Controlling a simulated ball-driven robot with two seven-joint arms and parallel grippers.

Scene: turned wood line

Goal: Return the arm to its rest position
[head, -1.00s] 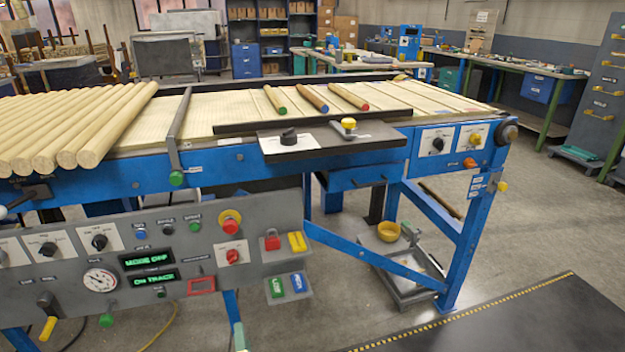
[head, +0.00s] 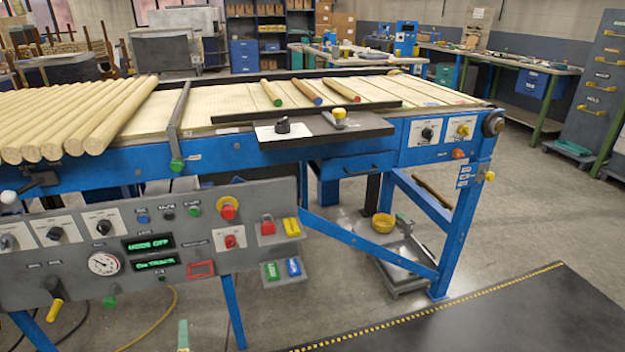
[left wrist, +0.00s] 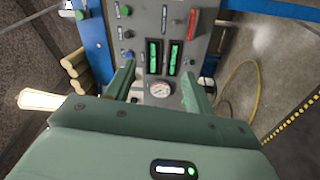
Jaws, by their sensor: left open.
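The green tip of my left gripper (head: 183,336) shows at the bottom edge of the head view, in front of the bench and below the control panel. In the left wrist view the left gripper (left wrist: 160,75) has its two green fingers spread, with nothing between them. Its fingers point toward the grey control panel (head: 200,238), which also shows in the left wrist view (left wrist: 205,45). It looks clear of the panel. Most of the left arm is hidden in the head view. My right gripper is in neither view.
The blue bench (head: 235,150) carries several pale dowels (head: 110,115) at left and three colour-tipped rods on its bed. A yellow hose (head: 160,315) lies on the floor below the panel. A dark mat (head: 530,315) lies at lower right. Open floor shows at right.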

